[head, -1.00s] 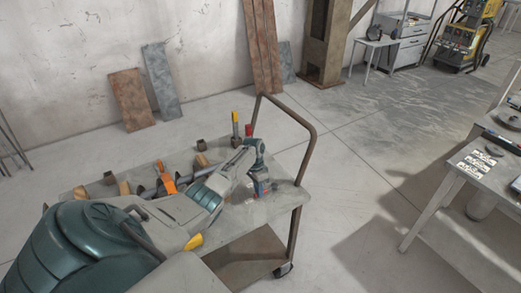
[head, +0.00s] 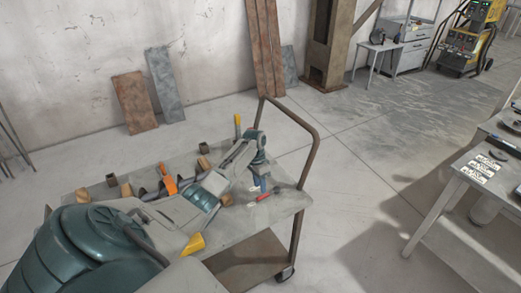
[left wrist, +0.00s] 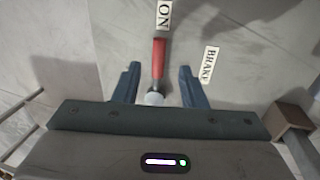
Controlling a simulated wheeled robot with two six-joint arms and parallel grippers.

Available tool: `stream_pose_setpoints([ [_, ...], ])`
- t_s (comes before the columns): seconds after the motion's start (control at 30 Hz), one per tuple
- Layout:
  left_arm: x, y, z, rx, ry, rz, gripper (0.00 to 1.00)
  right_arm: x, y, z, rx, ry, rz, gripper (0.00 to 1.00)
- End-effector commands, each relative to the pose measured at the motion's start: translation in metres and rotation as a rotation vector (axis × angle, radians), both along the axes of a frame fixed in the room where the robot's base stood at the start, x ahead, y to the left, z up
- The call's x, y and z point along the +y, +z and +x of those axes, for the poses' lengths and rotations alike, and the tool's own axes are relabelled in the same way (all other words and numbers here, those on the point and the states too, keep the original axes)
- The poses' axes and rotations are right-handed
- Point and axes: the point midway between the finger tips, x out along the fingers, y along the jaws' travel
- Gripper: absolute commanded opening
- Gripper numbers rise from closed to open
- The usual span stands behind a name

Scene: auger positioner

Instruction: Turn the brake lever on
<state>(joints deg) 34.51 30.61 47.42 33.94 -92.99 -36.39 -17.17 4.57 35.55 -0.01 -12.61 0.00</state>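The brake lever has a red handle (head: 260,198) and lies low over the cart's top in the head view. In the left wrist view the red handle (left wrist: 158,58) points at the ON label (left wrist: 164,14), with a pale round end near my palm. The BRAKE label (left wrist: 209,63) is to its right. My left gripper (head: 260,184) is just above the lever, pointing down. In the left wrist view its two blue fingers (left wrist: 157,82) are spread on either side of the lever, with gaps on both sides. My right gripper is not in view.
The cart (head: 285,205) has a brown push rail (head: 313,155) close to the right of my left gripper. A yellow-handled lever (head: 238,121) stands behind. An orange part (head: 170,186) and several blocks sit to the left. A grey table (head: 460,180) stands at right.

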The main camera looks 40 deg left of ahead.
Motion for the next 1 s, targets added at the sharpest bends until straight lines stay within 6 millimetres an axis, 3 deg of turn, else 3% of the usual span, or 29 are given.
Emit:
stream_pose_setpoints([
  [0.2,0.009,0.040,0.003,-0.002,-0.001,0.003,0.38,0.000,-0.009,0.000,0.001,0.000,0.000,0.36],
  [0.4,0.012,0.060,0.004,-0.001,0.000,0.002,0.38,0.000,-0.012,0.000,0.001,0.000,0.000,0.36],
  [1.0,0.012,0.063,0.004,0.001,0.000,0.001,0.38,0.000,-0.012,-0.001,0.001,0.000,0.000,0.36],
])
